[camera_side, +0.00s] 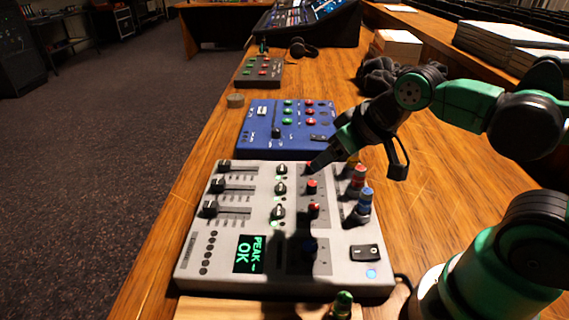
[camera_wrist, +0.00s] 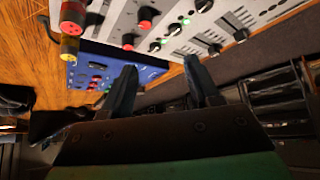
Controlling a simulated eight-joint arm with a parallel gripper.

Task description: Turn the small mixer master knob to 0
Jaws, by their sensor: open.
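A white mixer (camera_side: 205,262) lies on the desk, with a lit "PEAK - OK" screen (camera_side: 249,254). A dark blue knob (camera_side: 310,249) stands in shadow near its lower middle; I cannot read any label marking a master knob. Red knobs (camera_side: 312,187) and black knobs (camera_side: 281,188) stand in two columns above it; some also show in the wrist view (camera_wrist: 145,18). My gripper (camera_side: 354,167) is open and empty over the mixer's far right part. One finger is close to the farthest red knob; contact is unclear. In the wrist view, the fingers (camera_wrist: 160,66) are spread with nothing between them.
Yellow, red and blue plugs (camera_side: 365,201) stand upright along the white mixer's right side. A blue box (camera_side: 258,137) with knobs lies just behind, and a grey one (camera_side: 259,71) is farther back. Black cable (camera_side: 385,77) and books (camera_side: 398,46) lie right. Bare desk shows right.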

